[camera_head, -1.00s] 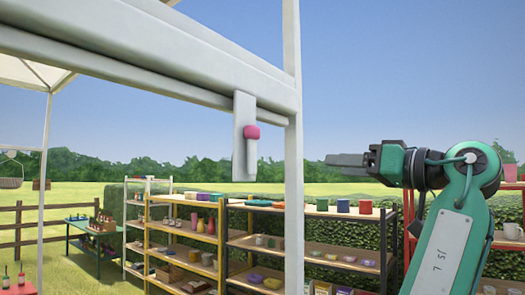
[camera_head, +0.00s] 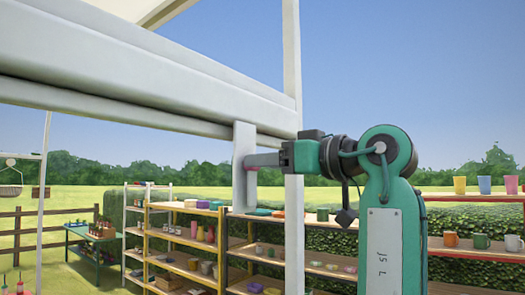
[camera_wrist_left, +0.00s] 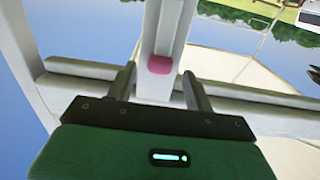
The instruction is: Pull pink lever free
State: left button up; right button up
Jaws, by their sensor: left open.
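The pink lever (camera_wrist_left: 161,64) is a rounded pink knob on a pale grey bracket (camera_wrist_left: 164,30) that hangs from a frame beam. In the left wrist view the knob lies between and just beyond the two fingers of my left gripper (camera_wrist_left: 158,82), which are apart on either side of the bracket. In the head view my left gripper (camera_head: 263,160) reaches in front of the bracket (camera_head: 238,140), and its fingers hide most of the lever; only a sliver of pink (camera_head: 252,169) shows.
A thick white beam (camera_head: 140,75) runs above the gripper, and a white post (camera_head: 293,215) stands close beside it. Shelves with pots and goods (camera_head: 190,255) stand behind. A green table (camera_head: 95,245) and a wooden fence (camera_head: 30,225) are at left. Open sky is at right.

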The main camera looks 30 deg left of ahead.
pick_arm(q)
jog(key=shift+w+a, duration=0.1)
jog(key=shift+a, duration=0.9)
